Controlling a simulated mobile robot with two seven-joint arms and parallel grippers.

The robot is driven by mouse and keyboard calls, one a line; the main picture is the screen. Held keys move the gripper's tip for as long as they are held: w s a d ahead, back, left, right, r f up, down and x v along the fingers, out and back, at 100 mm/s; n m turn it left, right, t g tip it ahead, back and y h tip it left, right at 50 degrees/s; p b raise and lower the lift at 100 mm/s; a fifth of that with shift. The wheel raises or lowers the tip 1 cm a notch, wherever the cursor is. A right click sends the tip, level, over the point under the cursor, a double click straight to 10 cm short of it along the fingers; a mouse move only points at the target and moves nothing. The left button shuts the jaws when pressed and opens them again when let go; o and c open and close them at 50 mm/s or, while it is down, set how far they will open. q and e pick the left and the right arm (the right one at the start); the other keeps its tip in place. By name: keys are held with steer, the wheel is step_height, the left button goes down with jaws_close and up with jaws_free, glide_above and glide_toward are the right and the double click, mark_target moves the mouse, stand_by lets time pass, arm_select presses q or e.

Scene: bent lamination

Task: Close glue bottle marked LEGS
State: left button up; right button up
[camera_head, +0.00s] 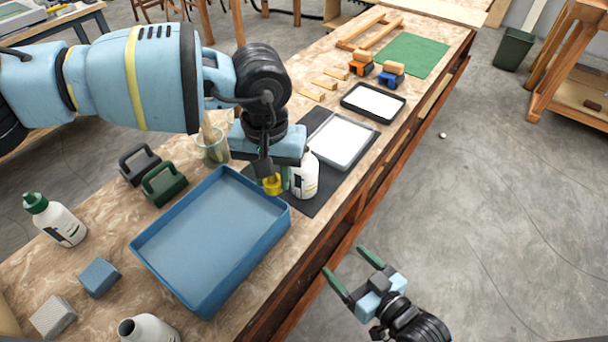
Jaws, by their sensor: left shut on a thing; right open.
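A white bottle (305,178) stands upright on the dark mat beside the blue tray; I see no coloured cap on it, and my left gripper partly hides it. My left gripper (271,180) is shut on a yellow cap (272,185), just left of this bottle, near the tray's far corner. A white bottle with a green cap (58,220) stands at the left. An open-necked pale bottle (148,329) is cut off at the bottom edge. I cannot read LEGS on any of them. My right gripper (352,270) is open and empty, beyond the bench's right edge.
The blue tray (147,238) is empty. Dark and green handled blocks (164,184), a jar with brushes (212,146), a blue block (99,278) and a grey block (53,315) stand around it. White-filled trays (342,142), clamps and a green mat (412,55) lie farther back.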

mark_target(313, 184)
arm_select(q)
steer(key=shift+n, duration=0.4)
steer(key=w+d+r, duration=0.1)
steer(key=w+r, duration=0.1)
steer(key=w+d+r, duration=0.2)
steer(key=w+r, duration=0.1)
steer(key=w+d+r, duration=0.2)
steer(key=shift+w+d+r, duration=0.15)
steer(key=shift+w+r, duration=0.05)
steer(key=shift+w, duration=0.15)
steer(key=shift+w+d+r, duration=0.15)
steer(key=shift+w+r, duration=0.15)
steer(key=shift+r, duration=0.1)
arm_select(e)
steer(key=w+a+r+n+y, duration=0.1)
steer(key=w+r+n+y, duration=0.2)
steer(key=w+r, duration=0.5)
steer(key=shift+r, duration=0.55)
steer(key=shift+a, duration=0.15)
steer(key=x, duration=1.1)
steer(key=shift+w+a+r, duration=0.2)
steer(key=shift+w+a, duration=0.05)
steer(key=shift+w, duration=0.1)
steer(key=shift+c, duration=0.5)
steer(key=c, duration=1.4)
arm_select(q)
steer(key=shift+f, duration=2.5)
